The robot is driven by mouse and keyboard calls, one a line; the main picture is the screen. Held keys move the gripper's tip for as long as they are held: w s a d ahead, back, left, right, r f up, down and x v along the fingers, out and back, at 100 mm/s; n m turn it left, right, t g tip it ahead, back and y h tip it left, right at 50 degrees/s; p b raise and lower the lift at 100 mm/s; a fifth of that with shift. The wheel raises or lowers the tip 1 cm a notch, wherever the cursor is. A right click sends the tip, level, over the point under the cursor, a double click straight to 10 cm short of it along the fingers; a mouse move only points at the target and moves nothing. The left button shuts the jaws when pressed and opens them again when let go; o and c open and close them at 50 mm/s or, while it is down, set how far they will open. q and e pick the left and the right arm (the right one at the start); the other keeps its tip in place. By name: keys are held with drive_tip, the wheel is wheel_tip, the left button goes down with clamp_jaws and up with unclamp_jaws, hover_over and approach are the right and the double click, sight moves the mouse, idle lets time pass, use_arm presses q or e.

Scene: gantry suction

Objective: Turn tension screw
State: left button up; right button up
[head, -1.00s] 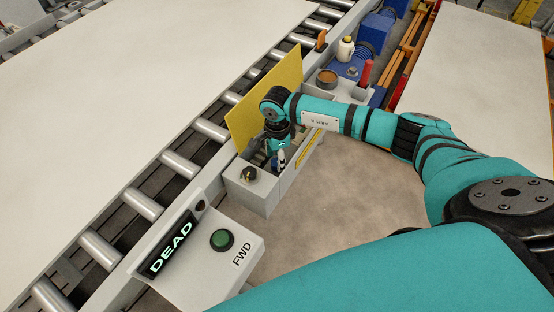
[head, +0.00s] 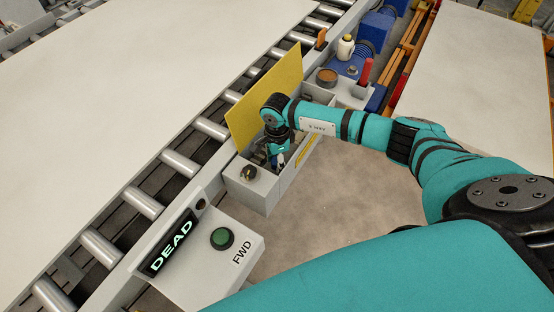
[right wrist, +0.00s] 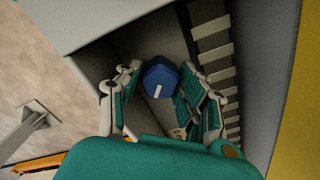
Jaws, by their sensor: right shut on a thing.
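The tension screw shows as a blue faceted head (right wrist: 160,78) with a white mark in the right wrist view. It sits inside an open grey box (head: 262,192) beside the roller conveyor. My right gripper (head: 277,158) reaches down into this box. In the right wrist view, my right gripper (right wrist: 158,92) has its two fingers on either side of the blue head and is shut on it. In the head view the screw head is mostly hidden by the gripper and box wall. My left gripper is not in view.
A yellow panel (head: 265,100) stands upright along the box's conveyor side. A dark knob (head: 248,173) sits on the box's near end. A control box with a green button (head: 222,239) and a "DEAD" display (head: 170,246) is nearer. A red handle (head: 365,72) stands behind.

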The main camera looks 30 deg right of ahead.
drive_tip(key=shift+m, duration=0.3)
drive_tip(key=shift+m+b, duration=0.4)
drive_tip(key=shift+m, duration=2.2)
drive_tip(key=o, duration=0.9)
wheel_tip(320, 180, up, 12)
drive_tip(key=shift+r, duration=0.1)
